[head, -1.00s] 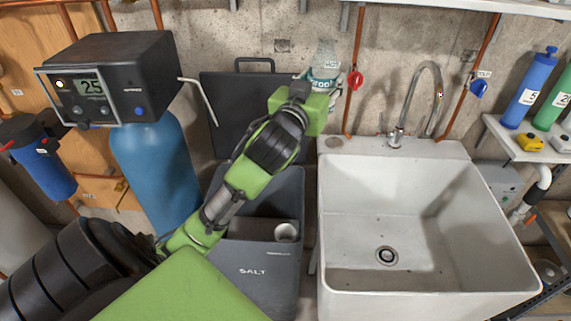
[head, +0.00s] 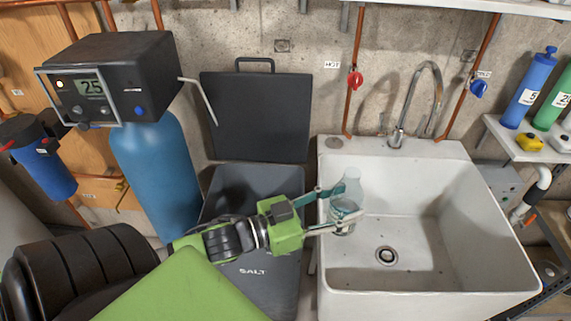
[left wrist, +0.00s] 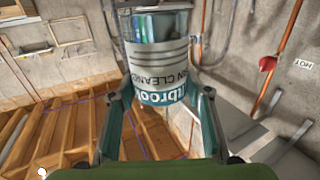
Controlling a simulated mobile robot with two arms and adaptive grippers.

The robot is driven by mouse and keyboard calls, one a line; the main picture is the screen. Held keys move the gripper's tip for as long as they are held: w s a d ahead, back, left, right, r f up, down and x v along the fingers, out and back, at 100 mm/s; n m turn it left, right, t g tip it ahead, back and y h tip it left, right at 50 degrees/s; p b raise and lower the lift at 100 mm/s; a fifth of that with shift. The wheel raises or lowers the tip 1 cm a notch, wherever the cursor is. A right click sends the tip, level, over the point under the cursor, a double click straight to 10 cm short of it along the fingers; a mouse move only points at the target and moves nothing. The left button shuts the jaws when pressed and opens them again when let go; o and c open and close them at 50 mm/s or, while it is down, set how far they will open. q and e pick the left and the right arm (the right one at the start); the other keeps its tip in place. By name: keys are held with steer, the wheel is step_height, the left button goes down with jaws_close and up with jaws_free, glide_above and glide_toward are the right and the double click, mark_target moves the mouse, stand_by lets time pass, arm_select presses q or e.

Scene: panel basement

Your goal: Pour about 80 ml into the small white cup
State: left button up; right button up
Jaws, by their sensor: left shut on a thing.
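A clear bottle with a teal-and-white label (head: 349,184) is held in my left gripper (head: 344,205), over the left part of the sink. It looks roughly upright in the head view. In the left wrist view the same bottle (left wrist: 160,62) sits between the two fingers, with upside-down print that reads in part "CLEANER". No small white cup shows now; the part of the salt bin where a small white round thing stood earlier is covered by my left gripper and arm. My right gripper is not in view.
The white sink (head: 460,215) has a tap (head: 398,132) at its back and an open basin. A blue tank (head: 160,175) with a control box (head: 130,75) is further left. Bottles (head: 530,90) stand on a right shelf.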

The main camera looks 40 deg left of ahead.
mark_target(346, 202)
arm_select(q)
steer(key=shift+s+d+r+n+t+y, duration=0.25)
steer(key=shift+s+d+n+t+y, duration=0.3)
steer(key=shift+y, duration=0.4)
steer(key=shift+s+d+r+n+t+y, duration=0.25)
steer(key=shift+d+n+y, duration=0.35)
steer(key=shift+n+y, duration=0.3)
steer(key=shift+w+a+r+n+t+y, duration=0.1)
steer(key=shift+w+r+n+y, duration=0.1)
steer(key=shift+n+y, duration=0.35)
steer(key=shift+w+a+r+n+t+y, duration=0.1)
steer(key=shift+a+r+n+y, duration=0.1)
steer(key=shift+y, duration=0.6)
steer(key=shift+w+a+r+n+t+y, duration=0.15)
steer(key=shift+n+y, duration=0.25)
steer(key=shift+y, duration=0.3)
steer(key=shift+r+y, duration=0.1)
steer(key=shift+y, duration=0.2)
